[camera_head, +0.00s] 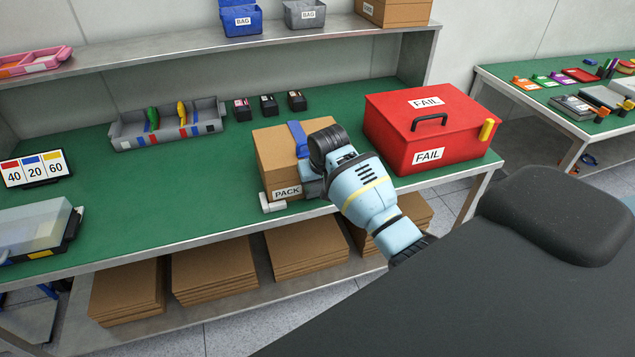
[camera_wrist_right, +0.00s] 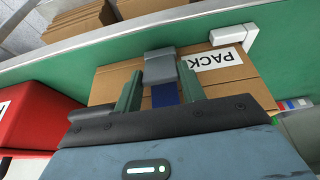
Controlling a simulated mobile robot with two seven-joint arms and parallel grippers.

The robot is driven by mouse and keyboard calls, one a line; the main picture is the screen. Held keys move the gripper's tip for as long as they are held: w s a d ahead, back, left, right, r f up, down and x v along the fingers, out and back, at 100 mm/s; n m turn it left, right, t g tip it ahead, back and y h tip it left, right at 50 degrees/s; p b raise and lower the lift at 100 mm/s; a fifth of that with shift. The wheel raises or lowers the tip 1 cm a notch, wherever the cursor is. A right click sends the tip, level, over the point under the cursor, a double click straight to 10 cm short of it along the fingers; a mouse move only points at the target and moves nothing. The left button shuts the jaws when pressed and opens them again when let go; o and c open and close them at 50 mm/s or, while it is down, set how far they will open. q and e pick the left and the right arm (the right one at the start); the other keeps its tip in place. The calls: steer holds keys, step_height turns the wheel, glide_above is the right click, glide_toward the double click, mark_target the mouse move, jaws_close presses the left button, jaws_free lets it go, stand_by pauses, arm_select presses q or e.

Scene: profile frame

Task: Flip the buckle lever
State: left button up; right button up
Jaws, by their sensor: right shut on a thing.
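The cardboard box marked PACK (camera_head: 285,150) stands near the front edge of the green table, with a blue strap (camera_head: 298,138) over it. In the right wrist view, the box (camera_wrist_right: 115,85) shows with the blue strap (camera_wrist_right: 165,95) and a grey buckle lever (camera_wrist_right: 159,66) on it. My right gripper (camera_head: 308,186) is at the front of the box; its fingertips are mostly hidden in the head view. In the wrist view, the green fingers of my right gripper (camera_wrist_right: 159,76) sit on either side of the lever, shut on it. My left gripper is not in view.
A red FAIL box (camera_head: 430,140) stands close to the right of the arm. A white bracket (camera_head: 271,203) sits at the box's front left corner. A grey parts bin (camera_head: 165,125) and small cartridges (camera_head: 268,105) lie behind.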

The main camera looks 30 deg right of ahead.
steer(key=shift+w+d+r+g+y, duration=0.15)
steer(key=shift+w+g, duration=0.2)
steer(key=shift+g, duration=0.2)
steer(key=shift+w+r+g+y, duration=0.15)
steer(key=shift+w+g, duration=0.15)
steer(key=shift+g, duration=0.25)
steer(key=shift+f, duration=0.1)
steer(key=o, duration=0.7)
steer(key=shift+s+r, duration=0.2)
steer(key=shift+r, duration=1.1)
steer(key=shift+s+r, duration=0.25)
steer(key=shift+r, duration=1)
steer(key=shift+s+r, duration=0.2)
steer(key=shift+r, duration=1.1)
